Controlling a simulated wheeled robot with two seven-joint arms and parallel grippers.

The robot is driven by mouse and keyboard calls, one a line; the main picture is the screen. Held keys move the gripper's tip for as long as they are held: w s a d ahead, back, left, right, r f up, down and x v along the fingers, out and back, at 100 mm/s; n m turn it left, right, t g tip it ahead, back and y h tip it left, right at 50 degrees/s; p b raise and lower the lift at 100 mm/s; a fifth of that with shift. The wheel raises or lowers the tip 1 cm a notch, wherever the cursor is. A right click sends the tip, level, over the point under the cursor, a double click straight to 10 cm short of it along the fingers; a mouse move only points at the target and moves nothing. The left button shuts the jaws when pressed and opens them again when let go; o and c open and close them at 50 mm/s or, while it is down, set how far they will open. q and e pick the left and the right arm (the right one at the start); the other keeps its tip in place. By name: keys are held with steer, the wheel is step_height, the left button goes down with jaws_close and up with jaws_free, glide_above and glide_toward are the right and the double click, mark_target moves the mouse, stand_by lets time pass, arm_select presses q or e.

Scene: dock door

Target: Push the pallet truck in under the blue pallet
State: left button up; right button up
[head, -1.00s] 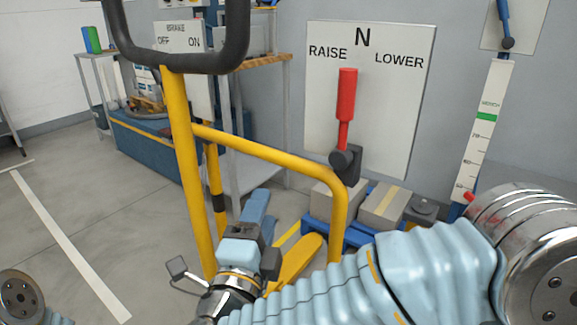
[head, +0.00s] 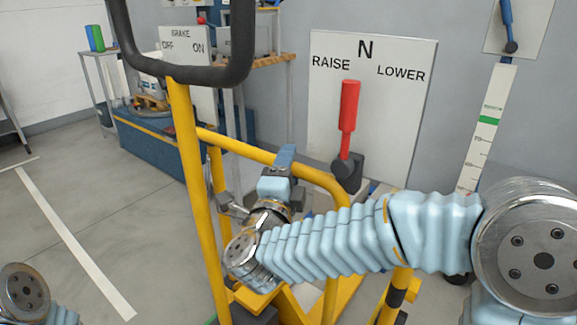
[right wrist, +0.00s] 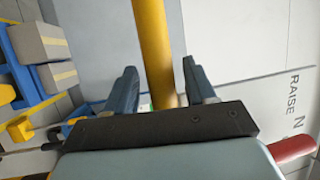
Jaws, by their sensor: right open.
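The pallet truck is a yellow tube frame (head: 188,170) with a black handle loop (head: 185,76) at the top. My right gripper (head: 285,158) is open at the frame's upper yellow crossbar. In the right wrist view, the yellow bar (right wrist: 155,50) runs between the two blue fingers (right wrist: 160,88), with gaps showing on both sides. The blue pallet (right wrist: 14,68) shows at the left of that view with cardboard boxes (right wrist: 40,44) on it. In the head view my right arm hides most of the pallet. My left gripper is out of view.
A red lever (head: 349,105) stands before a RAISE/N/LOWER board (head: 400,110) by the wall. Behind the truck are a BRAKE panel (head: 185,42), a shelf and a blue bench (head: 150,140). The floor (head: 120,220) at left is clear, with a white line.

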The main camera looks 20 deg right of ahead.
jaws_close()
steer(key=shift+d, duration=0.15)
